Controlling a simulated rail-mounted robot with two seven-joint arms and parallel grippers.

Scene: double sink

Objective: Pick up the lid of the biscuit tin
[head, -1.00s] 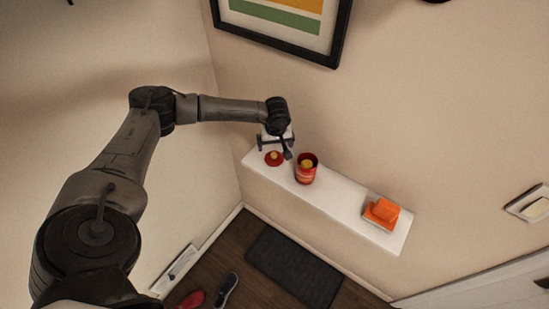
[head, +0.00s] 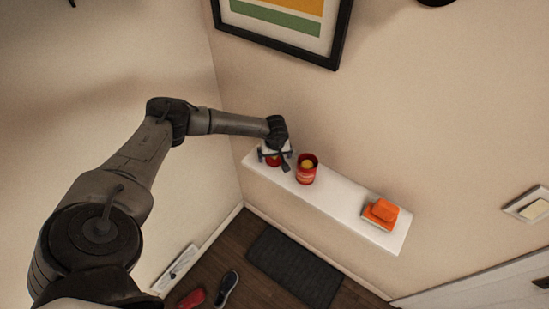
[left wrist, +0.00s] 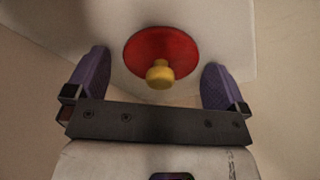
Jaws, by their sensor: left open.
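The lid (left wrist: 150,52) is a red disc with a yellow knob. It lies on the white shelf, and the left wrist view shows it between and beyond my open fingers. In the head view the lid (head: 273,161) is partly hidden behind my left gripper (head: 274,160). My left gripper also shows in the left wrist view (left wrist: 158,85), its two purple-padded fingers wide apart on either side of the knob, with nothing held. The red biscuit tin (head: 307,172) stands upright and open just right of the lid, with something yellow inside. My right gripper is not in view.
The narrow white shelf (head: 345,212) runs along the wall. An orange object (head: 380,212) sits at its right end, with free shelf between it and the tin. A framed picture (head: 282,30) hangs above. A dark mat (head: 294,267) and shoes (head: 226,290) lie on the floor.

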